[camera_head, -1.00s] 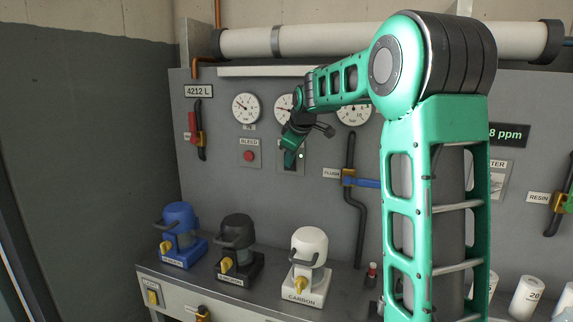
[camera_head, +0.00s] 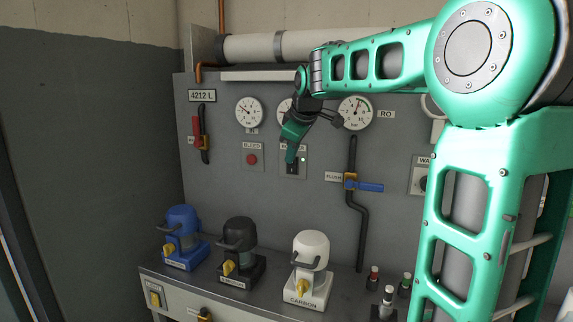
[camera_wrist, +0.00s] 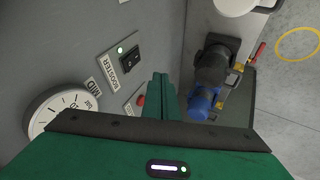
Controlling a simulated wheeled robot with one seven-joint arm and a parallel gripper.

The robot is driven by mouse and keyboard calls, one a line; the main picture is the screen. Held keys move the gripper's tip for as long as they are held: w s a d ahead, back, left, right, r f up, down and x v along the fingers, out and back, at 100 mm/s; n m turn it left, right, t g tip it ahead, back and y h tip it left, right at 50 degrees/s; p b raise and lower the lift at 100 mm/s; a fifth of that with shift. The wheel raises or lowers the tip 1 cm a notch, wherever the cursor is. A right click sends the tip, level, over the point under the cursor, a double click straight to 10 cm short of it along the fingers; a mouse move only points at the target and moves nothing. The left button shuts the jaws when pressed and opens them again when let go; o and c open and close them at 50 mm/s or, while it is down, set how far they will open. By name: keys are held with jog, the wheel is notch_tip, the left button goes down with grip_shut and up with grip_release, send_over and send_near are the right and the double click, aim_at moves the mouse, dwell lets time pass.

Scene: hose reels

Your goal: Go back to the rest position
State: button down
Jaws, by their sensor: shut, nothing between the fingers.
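My green gripper (camera_head: 291,152) is in front of the grey panel (camera_head: 225,205), by the booster switch plate. In the wrist view my gripper (camera_wrist: 159,78) has its two fingers together with nothing between them. The black booster switch (camera_wrist: 130,60) with a lit green lamp sits beside the fingers, apart from them in that view. In the head view the switch (camera_head: 292,169) lies just below the fingertips, and I cannot tell there whether they touch.
Blue (camera_head: 182,221), black (camera_head: 238,233) and white (camera_head: 310,250) canisters stand on the bench below. A blue-handled flush valve (camera_head: 366,187) is to the right. Gauges (camera_head: 249,112) line the panel above. The red bleed button (camera_head: 252,159) is to the left.

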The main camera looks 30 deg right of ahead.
jog(key=shift+s+a+r, duration=0.2)
jog(key=shift+s+r, duration=0.25)
dwell(0.3)
jog(key=s+f+m+g, duration=0.2)
jog(key=s+f+m, duration=0.2)
jog(key=s+f, duration=0.4)
jog(key=s+a+f+m+g+y, duration=0.1)
jog(key=s+f+m+g, duration=0.2)
jog(key=s, duration=1.5)
jog(key=s+f+m+g, duration=0.2)
jog(key=s+f+m, duration=0.4)
jog(key=s+f, duration=0.6)
jog(key=shift+s+a+f+y, duration=0.35)
jog(key=shift+s+y, duration=0.05)
